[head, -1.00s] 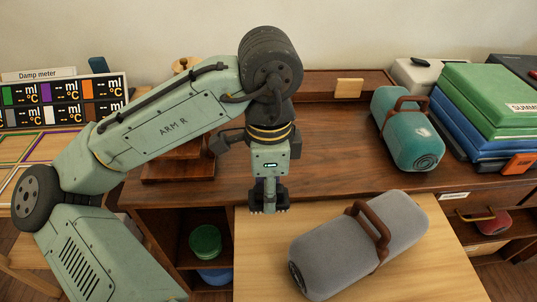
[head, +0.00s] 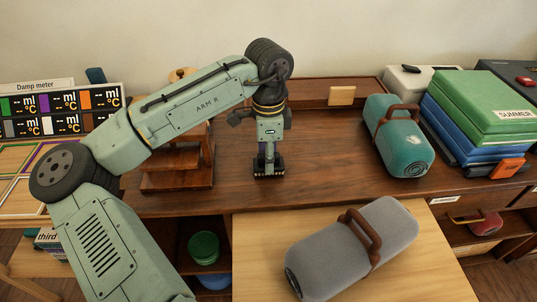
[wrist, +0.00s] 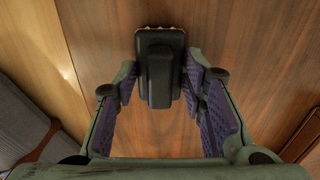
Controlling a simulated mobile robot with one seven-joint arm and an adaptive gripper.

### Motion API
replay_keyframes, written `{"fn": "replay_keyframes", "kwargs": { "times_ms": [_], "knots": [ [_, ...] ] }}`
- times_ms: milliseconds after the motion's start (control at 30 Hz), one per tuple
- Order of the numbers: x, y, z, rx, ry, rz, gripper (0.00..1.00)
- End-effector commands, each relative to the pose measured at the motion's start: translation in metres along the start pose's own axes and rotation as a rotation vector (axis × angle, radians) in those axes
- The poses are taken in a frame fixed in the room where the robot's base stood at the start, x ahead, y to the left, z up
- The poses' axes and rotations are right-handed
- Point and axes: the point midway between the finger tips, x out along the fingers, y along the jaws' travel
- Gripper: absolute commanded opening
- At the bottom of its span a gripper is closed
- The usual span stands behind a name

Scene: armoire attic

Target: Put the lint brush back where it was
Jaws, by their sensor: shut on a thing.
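The lint brush (wrist: 160,72) is a small black block with a raised black grip and a pale toothed edge. It sits between the purple-padded fingers of my gripper (wrist: 158,88) in the wrist view. In the head view my gripper (head: 268,160) points straight down and is shut on the brush (head: 269,174). It is over the dark wooden top (head: 320,190), behind the pale board. I cannot tell whether the brush touches the wood.
A grey cylinder with a brown handle (head: 330,255) lies on the pale board (head: 255,235) in front. A teal cylinder (head: 402,150) lies at right, beside stacked green and blue cases (head: 490,105). A wooden stepped stand (head: 170,180) is at left. Dark wood between is clear.

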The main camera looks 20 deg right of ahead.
Motion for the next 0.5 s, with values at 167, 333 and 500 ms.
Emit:
{"fn": "replay_keyframes", "kwargs": {
  "times_ms": [167, 333, 500],
  "knots": [
    [0.0048, 0.0000, -0.0003, 0.000, 0.001, -0.002, 0.12],
    [0.0055, 0.0002, -0.0005, 0.000, 0.002, -0.001, 0.12],
    [0.0079, 0.0004, -0.0004, 0.001, 0.001, -0.001, 0.42]
  ]
}}
